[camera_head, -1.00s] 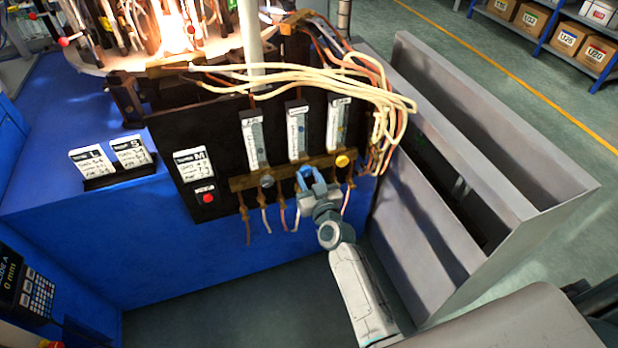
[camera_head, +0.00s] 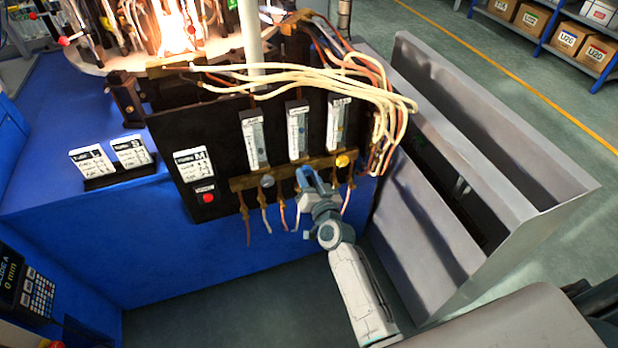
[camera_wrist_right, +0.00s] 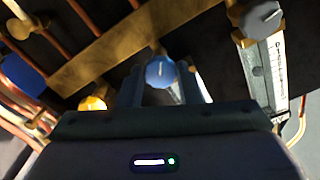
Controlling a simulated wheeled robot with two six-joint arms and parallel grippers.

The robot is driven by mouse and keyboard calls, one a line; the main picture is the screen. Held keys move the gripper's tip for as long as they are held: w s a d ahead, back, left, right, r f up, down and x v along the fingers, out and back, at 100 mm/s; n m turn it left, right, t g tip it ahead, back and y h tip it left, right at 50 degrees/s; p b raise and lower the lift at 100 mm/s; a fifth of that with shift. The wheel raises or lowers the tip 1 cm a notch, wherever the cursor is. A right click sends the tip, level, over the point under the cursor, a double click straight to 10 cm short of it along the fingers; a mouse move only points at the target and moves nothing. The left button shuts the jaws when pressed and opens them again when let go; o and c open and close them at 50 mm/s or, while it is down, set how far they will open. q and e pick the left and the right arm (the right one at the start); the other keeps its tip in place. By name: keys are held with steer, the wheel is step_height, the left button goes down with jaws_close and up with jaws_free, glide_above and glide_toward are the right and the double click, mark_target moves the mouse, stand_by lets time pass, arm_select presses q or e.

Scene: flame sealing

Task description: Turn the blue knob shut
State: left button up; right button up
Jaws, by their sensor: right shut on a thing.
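The blue knob (camera_wrist_right: 160,73) sits on the brass manifold bar (camera_wrist_right: 112,45), with a light line across its face, in the right wrist view. My right gripper (camera_head: 309,178) is at the middle of the bar in the head view, shut on the blue knob with a finger on each side. In that view the gripper mostly covers the knob. A grey knob (camera_head: 267,181) is to its left and a yellow knob (camera_head: 342,161) to its right, both clear of the fingers. My left gripper is not in view.
Flow tubes (camera_head: 298,132) stand on the black panel (camera_head: 215,155) above the bar. Pale hoses (camera_head: 330,88) loop over the panel, and thin orange hoses hang below the bar. A burner flame glows at the top left. A grey metal bin (camera_head: 455,230) stands close to the right of my arm.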

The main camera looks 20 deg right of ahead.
steer(key=m, duration=0.5)
steer(key=shift+m, duration=0.3)
steer(key=m, duration=0.2)
steer(key=shift+m, duration=0.3)
steer(key=m, duration=0.4)
steer(key=shift+m+p, duration=0.35)
steer(key=shift+m, duration=0.05)
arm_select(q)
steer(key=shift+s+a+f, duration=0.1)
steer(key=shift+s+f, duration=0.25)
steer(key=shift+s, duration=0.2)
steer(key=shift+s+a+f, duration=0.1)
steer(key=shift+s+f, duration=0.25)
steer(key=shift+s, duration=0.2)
arm_select(e)
steer(key=shift+m, duration=0.6)
steer(key=shift+a, duration=0.1)
steer(key=o, duration=1)
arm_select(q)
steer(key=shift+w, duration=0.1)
arm_select(e)
steer(key=shift+r, duration=0.1)
